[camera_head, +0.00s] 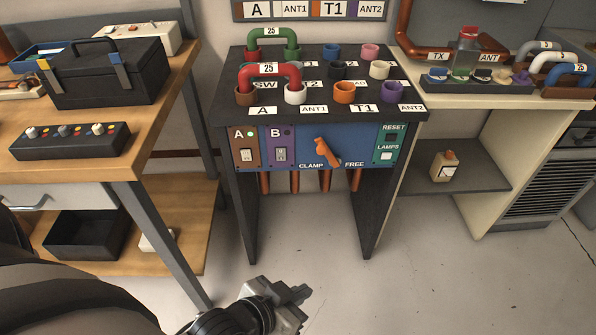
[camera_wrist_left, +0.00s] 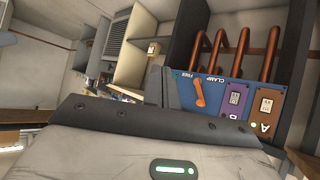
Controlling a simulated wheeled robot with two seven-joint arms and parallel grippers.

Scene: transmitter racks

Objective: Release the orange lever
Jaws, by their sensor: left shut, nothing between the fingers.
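The orange lever (camera_head: 323,151) is on the blue front panel (camera_head: 290,150) of the dark patch stand, between the printed words CLAMP and FREE. My left gripper (camera_head: 299,300) is low in front of the stand, above the floor, well apart from the lever. It is shut and empty. My right gripper is in neither view.
Red and green U-links (camera_head: 269,72) stand on the stand's top among coloured sockets. The panel has A and B switches and a green RESET section (camera_head: 390,143). A wooden bench (camera_head: 150,115) is at left, a cream bench (camera_head: 480,100) at right. Floor before the stand is clear.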

